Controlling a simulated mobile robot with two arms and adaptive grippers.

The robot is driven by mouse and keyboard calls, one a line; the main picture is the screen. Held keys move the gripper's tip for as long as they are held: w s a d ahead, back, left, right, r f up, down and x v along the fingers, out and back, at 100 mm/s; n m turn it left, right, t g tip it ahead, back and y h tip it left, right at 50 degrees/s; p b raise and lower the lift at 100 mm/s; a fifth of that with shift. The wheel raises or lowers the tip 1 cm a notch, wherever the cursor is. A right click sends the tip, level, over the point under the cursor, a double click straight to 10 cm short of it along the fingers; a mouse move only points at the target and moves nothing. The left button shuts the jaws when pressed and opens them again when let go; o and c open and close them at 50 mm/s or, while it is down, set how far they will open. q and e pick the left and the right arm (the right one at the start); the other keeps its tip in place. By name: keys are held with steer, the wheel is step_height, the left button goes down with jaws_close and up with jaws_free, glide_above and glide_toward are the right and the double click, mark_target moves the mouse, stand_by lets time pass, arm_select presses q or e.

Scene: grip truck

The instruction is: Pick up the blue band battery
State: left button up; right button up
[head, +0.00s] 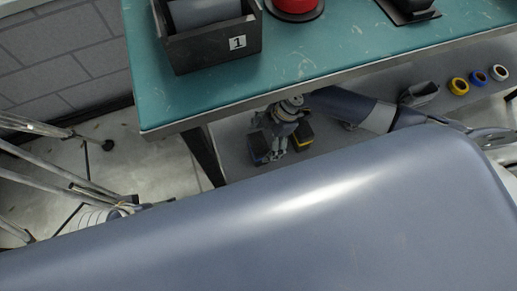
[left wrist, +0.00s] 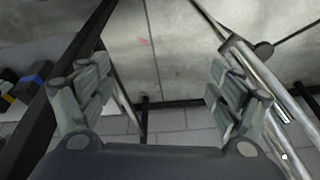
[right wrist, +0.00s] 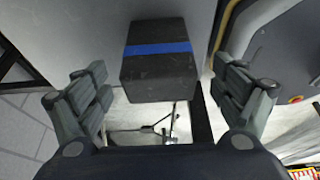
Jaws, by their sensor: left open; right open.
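The blue band battery (right wrist: 158,75) is a dark block with a blue stripe on the grey lower shelf. In the right wrist view it lies ahead, between the fingers of my right gripper (right wrist: 161,88), with a visible gap on each side. In the head view that gripper (head: 276,152) is under the table edge, partly covering the battery (head: 257,147). The right gripper is open and empty. My left gripper (left wrist: 157,80) is open and empty in the left wrist view, over the floor. A blue-striped block (left wrist: 36,78) shows at that view's left edge.
A yellow-banded battery (head: 303,141) sits close to the right of my right gripper. The green table (head: 330,45) overhangs the shelf (head: 345,138), with a black leg (head: 203,155) at left. Tape rolls (head: 478,78) lie on the shelf at far right.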

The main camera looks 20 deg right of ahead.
steer(key=b+x, duration=0.1)
steer(key=x, duration=0.2)
steer(key=shift+a+f, duration=0.3)
steer(key=shift+a, duration=0.05)
arm_select(q)
steer(key=w+d+r+t+h, duration=0.1)
steer(key=w+d+r+t, duration=0.1)
steer(key=w, duration=0.5)
steer(key=shift+w+t, duration=0.15)
steer(key=shift+t, duration=0.75)
steer(key=shift+d, duration=0.1)
arm_select(e)
steer(key=shift+w, duration=0.1)
steer(key=c, duration=1.5)
steer(key=shift+r, duration=0.15)
